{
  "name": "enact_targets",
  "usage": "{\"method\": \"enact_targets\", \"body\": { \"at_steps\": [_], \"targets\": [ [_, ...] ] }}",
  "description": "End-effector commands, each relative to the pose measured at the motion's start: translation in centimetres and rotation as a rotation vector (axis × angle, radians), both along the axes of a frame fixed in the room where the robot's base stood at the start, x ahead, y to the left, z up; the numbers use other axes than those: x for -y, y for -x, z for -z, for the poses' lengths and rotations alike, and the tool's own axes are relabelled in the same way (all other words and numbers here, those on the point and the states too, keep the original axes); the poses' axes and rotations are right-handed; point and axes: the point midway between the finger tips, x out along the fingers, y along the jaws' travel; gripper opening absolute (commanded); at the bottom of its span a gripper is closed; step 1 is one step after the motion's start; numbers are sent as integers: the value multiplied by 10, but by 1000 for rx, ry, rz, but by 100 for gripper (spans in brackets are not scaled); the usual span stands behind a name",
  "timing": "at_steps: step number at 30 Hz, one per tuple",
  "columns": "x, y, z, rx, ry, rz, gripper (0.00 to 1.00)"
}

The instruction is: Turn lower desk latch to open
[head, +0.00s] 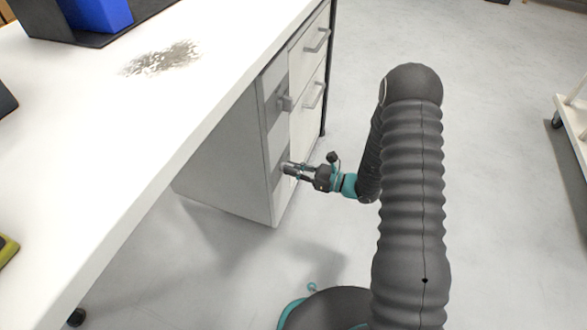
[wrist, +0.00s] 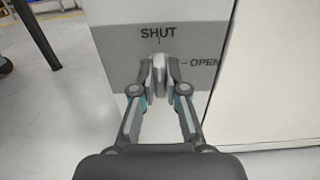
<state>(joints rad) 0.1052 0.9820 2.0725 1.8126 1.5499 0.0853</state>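The lower desk latch is a light grey knob (wrist: 159,75) on a grey plate (wrist: 112,72) on the desk cabinet's side. The plate is marked SHUT above the knob and OPEN to its right. The knob stands upright, in line with the SHUT mark. My gripper (wrist: 158,72) has its fingertips on both sides of the knob and looks closed on it. In the head view my gripper (head: 287,169) reaches the lower plate from the right, and its fingertips cover most of the latch there. An upper latch (head: 286,103) sits higher on the same cabinet.
The white desk top (head: 90,150) spreads across the left, with a blue bin (head: 100,14) at its back. Drawers with handles (head: 317,40) are beside the latch column. The floor (head: 500,200) to the right is open, with a white cart (head: 575,125) at the far right.

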Motion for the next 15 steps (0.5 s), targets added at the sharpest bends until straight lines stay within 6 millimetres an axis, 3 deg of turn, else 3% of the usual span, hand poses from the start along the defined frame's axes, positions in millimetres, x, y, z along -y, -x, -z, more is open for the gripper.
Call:
{"method": "enact_targets", "body": {
  "at_steps": [15],
  "targets": [
    [-4,-1,-2,-69,-25,-4,0]
  ]
}}
